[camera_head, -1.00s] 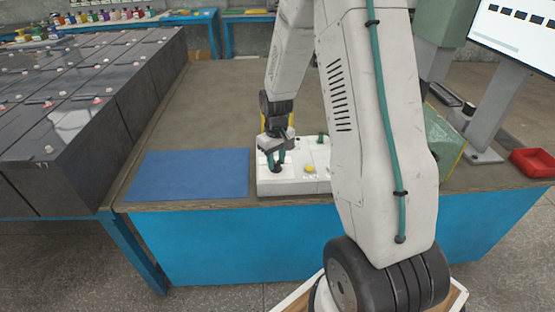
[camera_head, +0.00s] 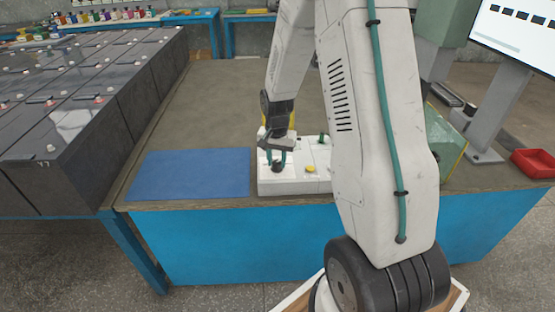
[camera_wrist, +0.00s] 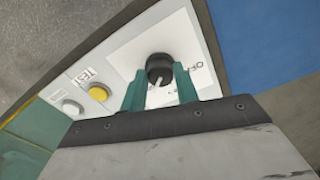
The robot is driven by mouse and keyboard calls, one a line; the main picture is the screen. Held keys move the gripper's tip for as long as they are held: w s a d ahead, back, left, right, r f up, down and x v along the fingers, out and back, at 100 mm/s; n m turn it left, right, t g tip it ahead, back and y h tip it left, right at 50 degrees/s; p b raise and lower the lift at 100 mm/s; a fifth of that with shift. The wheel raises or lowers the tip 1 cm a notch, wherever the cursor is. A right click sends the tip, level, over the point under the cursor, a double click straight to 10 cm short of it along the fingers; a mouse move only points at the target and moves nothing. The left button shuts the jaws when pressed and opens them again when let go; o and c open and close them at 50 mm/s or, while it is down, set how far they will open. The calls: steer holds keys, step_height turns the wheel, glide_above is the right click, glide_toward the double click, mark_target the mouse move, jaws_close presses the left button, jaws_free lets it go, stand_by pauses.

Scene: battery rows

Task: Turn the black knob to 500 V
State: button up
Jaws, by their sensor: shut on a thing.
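The black knob (camera_head: 278,168) stands on the left part of a white instrument box (camera_head: 290,188) near the bench's front edge. In the wrist view the knob (camera_wrist: 160,66) sits between the two green fingers of my gripper (camera_wrist: 160,82). My gripper (camera_head: 276,158) is shut on the knob from above. A white pointer line shows on the knob, towards the lower left in the wrist view. The printed word OFF (camera_wrist: 196,67) shows beside it. The other scale marks are hidden or too small to read, so the setting cannot be read.
A yellow button (camera_wrist: 99,93) marked TEST and a grey button (camera_wrist: 72,107) are on the same panel. A blue mat (camera_head: 190,173) lies left of the box. Large dark batteries (camera_head: 70,110) stand further left. A red tray (camera_head: 534,162) is at the right.

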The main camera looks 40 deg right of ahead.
mark_target(278, 163)
steer(key=shift+d+m, duration=0.1)
steer(key=shift+m, duration=0.8)
steer(key=o, duration=1)
steer(key=shift+s+d, duration=0.1)
steer(key=shift+d, duration=0.1)
steer(key=shift+c, duration=0.2)
steer(key=shift+a, duration=0.15)
step_height(278, 163, up, 8)
steer(key=shift+f, duration=0.1)
